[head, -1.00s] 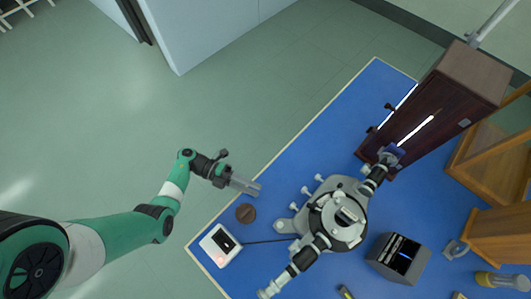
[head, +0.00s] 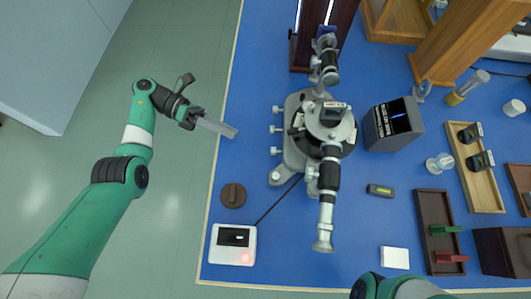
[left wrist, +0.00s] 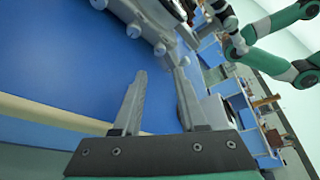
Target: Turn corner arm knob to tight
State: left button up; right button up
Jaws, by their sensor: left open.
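The spectrometer (head: 327,128), grey with black parts, stands on the blue bench mat. Several small silver knobs stick out from the left side of its base, one of them (head: 276,129) midway along. A short arm with a round end (head: 276,177) sits at the base's lower left corner. I cannot read any knob's tightness. My left gripper (head: 217,127) is open and empty at the mat's left edge, left of the knobs and apart from them. In the left wrist view its two fingers (left wrist: 160,98) are spread, with part of the spectrometer base (left wrist: 150,22) beyond.
A brown disc (head: 233,195) and a white box with a display (head: 233,244) lie on the mat below my left gripper. A cable runs from the box to the spectrometer. A dark grey box (head: 392,124) stands to its right. The mat between gripper and knobs is clear.

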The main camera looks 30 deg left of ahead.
aim_at(273, 151)
pick_arm(q)
jog(key=shift+w+d, duration=0.25)
jog(key=shift+s+d+f, duration=0.1)
jog(key=shift+d+f, duration=0.15)
jog(key=shift+d, duration=0.15)
jog(key=x, duration=1)
jog(key=shift+d+r+b, duration=0.1)
jog(key=shift+d+b, duration=0.2)
grip_shut()
